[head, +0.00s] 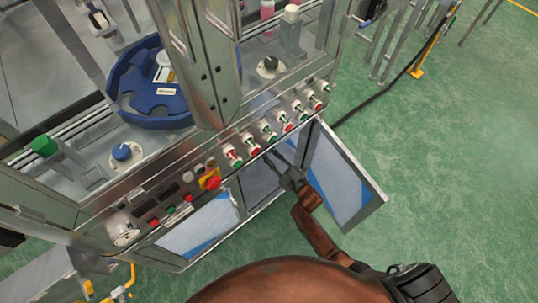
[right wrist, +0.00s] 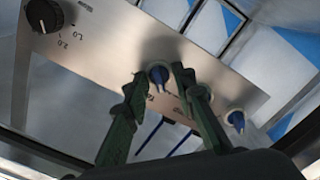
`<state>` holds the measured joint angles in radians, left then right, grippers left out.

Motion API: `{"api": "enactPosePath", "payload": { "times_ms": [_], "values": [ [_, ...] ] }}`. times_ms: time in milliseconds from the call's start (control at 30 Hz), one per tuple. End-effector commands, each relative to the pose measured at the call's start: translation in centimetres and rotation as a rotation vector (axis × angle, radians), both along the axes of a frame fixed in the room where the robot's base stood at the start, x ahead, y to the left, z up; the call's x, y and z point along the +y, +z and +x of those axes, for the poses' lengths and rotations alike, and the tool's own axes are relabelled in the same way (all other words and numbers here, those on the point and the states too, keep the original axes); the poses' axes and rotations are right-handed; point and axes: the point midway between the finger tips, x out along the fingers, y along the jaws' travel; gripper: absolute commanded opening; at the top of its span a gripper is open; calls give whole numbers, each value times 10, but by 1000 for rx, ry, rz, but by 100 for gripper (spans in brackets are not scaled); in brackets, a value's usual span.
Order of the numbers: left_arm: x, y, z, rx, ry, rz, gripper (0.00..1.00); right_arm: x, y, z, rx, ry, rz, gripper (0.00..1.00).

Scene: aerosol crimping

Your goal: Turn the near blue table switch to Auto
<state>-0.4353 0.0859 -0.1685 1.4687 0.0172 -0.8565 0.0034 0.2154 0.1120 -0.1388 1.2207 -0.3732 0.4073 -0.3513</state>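In the right wrist view, a blue switch knob (right wrist: 158,75) with a pointed tip sits on a metal panel, its tip pointing down in the picture. Partly hidden lettering runs beside it. A second blue switch knob (right wrist: 236,120) sits further right on the same panel. My right gripper (right wrist: 160,84) is open, with one dark green finger on each side of the first knob; I cannot tell whether they touch it. In the head view, my right gripper (head: 274,158) reaches under the machine's front button row, and the blue switches are hidden there. My left gripper is not in view.
A black dial (right wrist: 45,14) marked 1.0 and 2.0 is on the same panel. Red and green buttons (head: 268,132) and a red emergency stop (head: 212,183) line the machine front. An open cabinet door (head: 345,180) stands right of my arm. Green floor (head: 450,190) is clear beyond it.

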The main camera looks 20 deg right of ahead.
Motion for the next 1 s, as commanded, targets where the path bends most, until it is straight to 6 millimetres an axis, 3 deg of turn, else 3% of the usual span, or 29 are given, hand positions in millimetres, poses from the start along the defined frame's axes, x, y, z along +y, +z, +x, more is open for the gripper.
{"api": "enactPosePath", "payload": {
  "times_ms": [267, 700, 1000],
  "values": [
    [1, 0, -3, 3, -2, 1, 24, -3, 0, -5, 1, -1, 0, 24],
    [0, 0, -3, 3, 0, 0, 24, -31, -1, -83, 2, -1, -1, 24],
    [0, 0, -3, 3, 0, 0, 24, -40, 0, -112, 0, 0, 1, 24]
  ]
}}
